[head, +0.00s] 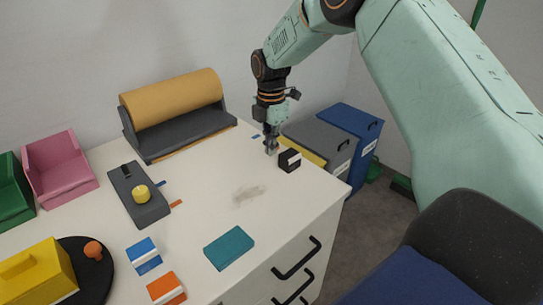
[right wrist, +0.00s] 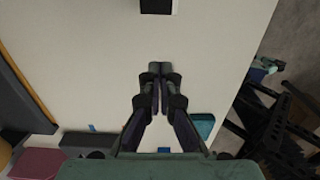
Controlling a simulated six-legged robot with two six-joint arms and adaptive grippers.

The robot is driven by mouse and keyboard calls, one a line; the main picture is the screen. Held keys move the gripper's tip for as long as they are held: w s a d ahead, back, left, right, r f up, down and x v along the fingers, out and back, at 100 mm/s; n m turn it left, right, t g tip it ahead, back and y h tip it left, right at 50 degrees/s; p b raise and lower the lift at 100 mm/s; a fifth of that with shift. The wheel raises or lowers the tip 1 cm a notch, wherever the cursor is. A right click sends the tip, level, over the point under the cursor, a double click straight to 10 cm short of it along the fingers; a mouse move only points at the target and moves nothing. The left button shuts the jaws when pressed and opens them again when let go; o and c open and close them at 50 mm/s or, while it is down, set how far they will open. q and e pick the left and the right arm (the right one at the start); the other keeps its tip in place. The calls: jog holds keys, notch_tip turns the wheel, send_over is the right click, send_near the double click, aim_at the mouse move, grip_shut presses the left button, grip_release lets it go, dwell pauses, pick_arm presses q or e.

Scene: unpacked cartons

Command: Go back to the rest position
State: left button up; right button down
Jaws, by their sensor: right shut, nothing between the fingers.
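My right gripper (head: 271,150) points down over the back right part of the white cabinet top (head: 200,205). Its fingers are together with nothing between them, as the right wrist view also shows (right wrist: 160,68). A small black block with a white stripe (head: 290,160) stands just to the right of the fingertips in the head view, apart from them as far as I can tell. A black block shows at the top edge of the right wrist view (right wrist: 158,6). My left gripper is not in view.
A roll of brown paper on a dark holder (head: 185,135) stands at the back. A dark tray with a yellow knob (head: 150,212), a teal block (head: 229,248), blue (head: 143,252) and orange (head: 166,288) blocks lie nearer. A chair (head: 475,235) and bins (head: 365,130) stand right.

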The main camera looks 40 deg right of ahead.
jog(key=shift+s+a+r, duration=0.1)
jog(key=shift+r, duration=0.65)
